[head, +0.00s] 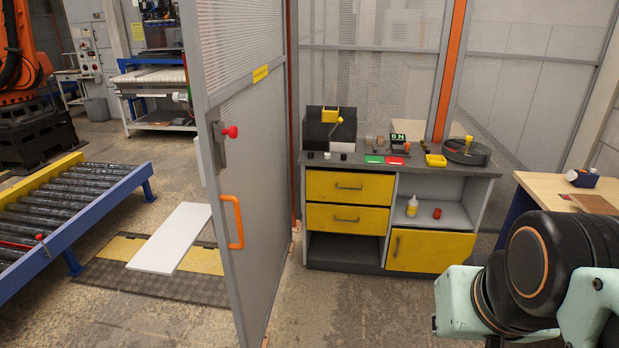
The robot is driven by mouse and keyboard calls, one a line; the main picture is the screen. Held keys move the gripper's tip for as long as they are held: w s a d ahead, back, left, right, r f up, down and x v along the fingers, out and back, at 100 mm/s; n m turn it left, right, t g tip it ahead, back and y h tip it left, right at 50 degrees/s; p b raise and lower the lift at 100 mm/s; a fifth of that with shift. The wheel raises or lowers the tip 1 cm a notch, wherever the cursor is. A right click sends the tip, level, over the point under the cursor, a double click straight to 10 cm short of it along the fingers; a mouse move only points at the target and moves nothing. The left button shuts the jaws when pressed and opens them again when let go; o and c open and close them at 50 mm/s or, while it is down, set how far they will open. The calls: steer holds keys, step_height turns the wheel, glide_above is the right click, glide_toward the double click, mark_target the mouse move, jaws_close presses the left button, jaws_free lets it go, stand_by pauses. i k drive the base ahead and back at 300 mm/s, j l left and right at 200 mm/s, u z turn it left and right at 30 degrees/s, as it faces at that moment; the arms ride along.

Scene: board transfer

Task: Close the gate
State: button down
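The gate (255,165) is a tall grey mesh panel left of centre in the head view. It stands open, swung toward me, with its far edge at the orange post (293,110). An orange handle (234,222) sits on its near side at mid-height. Above the handle is a grey latch (219,146) with a red knob (230,132). A small yellow label is higher on the panel. My arm shows at the lower right, well away from the gate. My gripper is out of view.
A grey workbench (344,261) with yellow drawers stands behind, right of the gate. A wooden table (552,184) is at the right. Left of the gate are a roller conveyor (75,195) and a white board (172,238) over a dark floor mat. Floor between gate and my arm is clear.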

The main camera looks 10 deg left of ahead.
mark_target(206, 104)
steer(key=i+u, duration=0.15)
steer(key=i, duration=0.4)
steer(key=i+l+u, duration=0.15)
steer(key=i, duration=0.4)
steer(key=i+l+u, duration=0.15)
steer(key=i+u, duration=0.15)
steer(key=i+l+u, duration=0.35)
steer(key=i, duration=0.15)
